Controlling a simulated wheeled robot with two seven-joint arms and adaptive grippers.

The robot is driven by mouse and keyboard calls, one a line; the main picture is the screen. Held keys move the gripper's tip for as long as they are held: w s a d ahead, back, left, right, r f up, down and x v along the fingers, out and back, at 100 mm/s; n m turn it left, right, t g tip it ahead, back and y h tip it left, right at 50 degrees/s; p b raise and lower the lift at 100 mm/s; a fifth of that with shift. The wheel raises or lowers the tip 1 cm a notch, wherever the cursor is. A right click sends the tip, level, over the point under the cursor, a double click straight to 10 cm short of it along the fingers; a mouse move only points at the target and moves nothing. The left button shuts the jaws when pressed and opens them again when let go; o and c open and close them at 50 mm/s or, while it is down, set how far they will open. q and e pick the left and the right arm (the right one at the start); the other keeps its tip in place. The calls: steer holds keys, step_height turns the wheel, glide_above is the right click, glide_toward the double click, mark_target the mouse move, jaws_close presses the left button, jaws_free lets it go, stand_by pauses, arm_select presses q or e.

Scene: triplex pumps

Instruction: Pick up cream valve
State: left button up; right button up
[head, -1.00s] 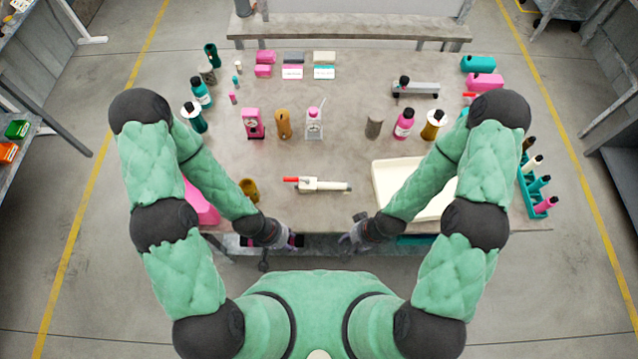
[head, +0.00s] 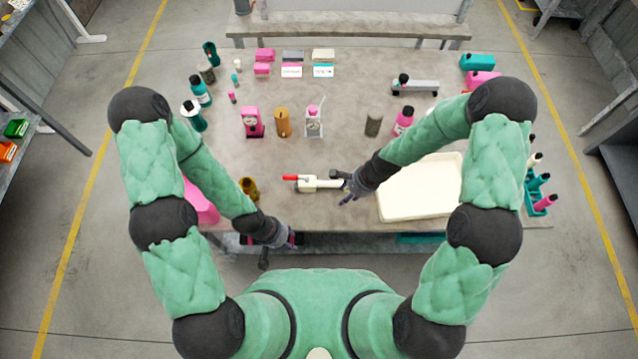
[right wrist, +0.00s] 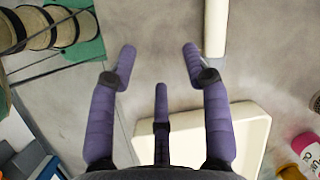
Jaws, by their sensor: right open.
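The cream valve (head: 310,184), with a red lever at its left end, lies on the middle of the table. My right gripper (head: 347,187) is at the valve's right end and hides part of it in the head view. In the right wrist view this gripper (right wrist: 160,58) is open, with its purple fingers apart and nothing between them. A cream length, likely the valve (right wrist: 215,28), shows beside the right finger there. I cannot tell whether they touch. My left gripper (head: 286,240) hangs at the table's front edge, apart from the valve; its fingers are too small to read.
A cream tray (head: 428,198) lies right of the valve, close to my right forearm. A small ochre part (head: 249,188) stands to the left. A row with a pink pump (head: 253,122) and a grey cylinder (head: 373,124) stands behind. The table between is clear.

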steer(key=w+a+r+m, duration=0.1)
steer(key=w+r+m, duration=0.4)
steer(key=w, duration=0.1)
glide_above(332, 184)
steer(key=d, duration=0.1)
steer(key=shift+m, duration=0.3)
steer(key=f, duration=0.5)
steer(key=shift+s+d+f, duration=0.15)
steer(key=shift+d+f, duration=0.05)
steer(key=shift+f, duration=0.2)
steer(key=shift+d+x, duration=0.2)
steer(key=shift+x, duration=1.15)
steer(key=shift+d+x, duration=0.2)
steer(key=shift+x, duration=1.15)
steer(key=shift+f, duration=0.15)
jaws_close()
